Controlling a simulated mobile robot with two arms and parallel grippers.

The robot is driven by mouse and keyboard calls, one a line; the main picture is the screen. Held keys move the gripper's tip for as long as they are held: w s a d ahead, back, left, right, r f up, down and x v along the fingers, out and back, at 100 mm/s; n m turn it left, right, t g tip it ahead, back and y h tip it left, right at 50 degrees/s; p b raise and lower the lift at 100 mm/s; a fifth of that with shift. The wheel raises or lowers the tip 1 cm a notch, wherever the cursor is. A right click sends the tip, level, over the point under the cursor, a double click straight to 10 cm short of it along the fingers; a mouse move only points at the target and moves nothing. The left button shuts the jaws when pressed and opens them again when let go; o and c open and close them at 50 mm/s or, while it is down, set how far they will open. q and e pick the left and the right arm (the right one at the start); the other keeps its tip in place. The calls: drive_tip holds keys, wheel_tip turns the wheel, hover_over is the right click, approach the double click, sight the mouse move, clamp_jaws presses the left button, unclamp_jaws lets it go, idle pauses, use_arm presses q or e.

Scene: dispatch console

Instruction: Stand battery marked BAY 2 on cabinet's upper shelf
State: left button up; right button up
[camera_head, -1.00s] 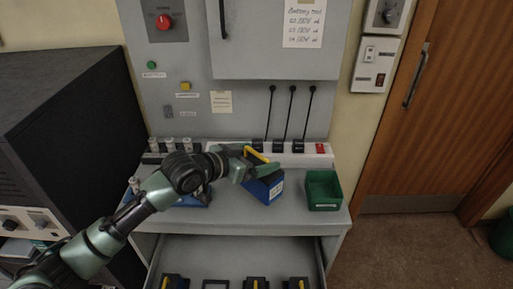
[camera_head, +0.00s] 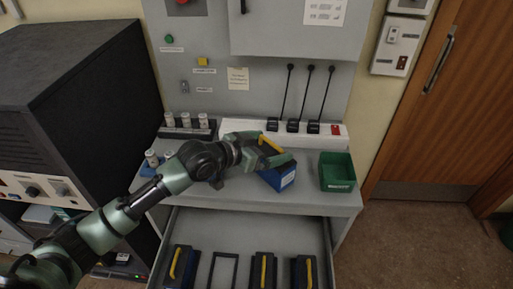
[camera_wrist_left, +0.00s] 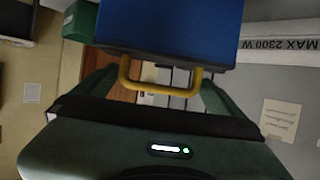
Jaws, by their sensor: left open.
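A blue battery (camera_head: 279,178) with a yellow handle and a white label stands on the grey worktop; the label is too small to read. My left gripper (camera_head: 266,148) is open at its top, with fingers on either side of the handle. In the left wrist view the blue battery body (camera_wrist_left: 172,28) and its yellow handle (camera_wrist_left: 160,88) lie ahead of the open fingers. The grey wall cabinet (camera_head: 285,35) hangs above, its front closed where visible; its shelves are hidden. My right gripper is not in view.
An open drawer (camera_head: 216,222) below holds several dark batteries with yellow handles and one empty frame. A green bin (camera_head: 337,172) stands right of the battery. Small cylinders (camera_head: 186,120) stand at left. A wooden door is at right.

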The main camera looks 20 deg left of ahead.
use_arm(q)
drive_tip(key=b+v, duration=0.2)
drive_tip(key=v, duration=0.9)
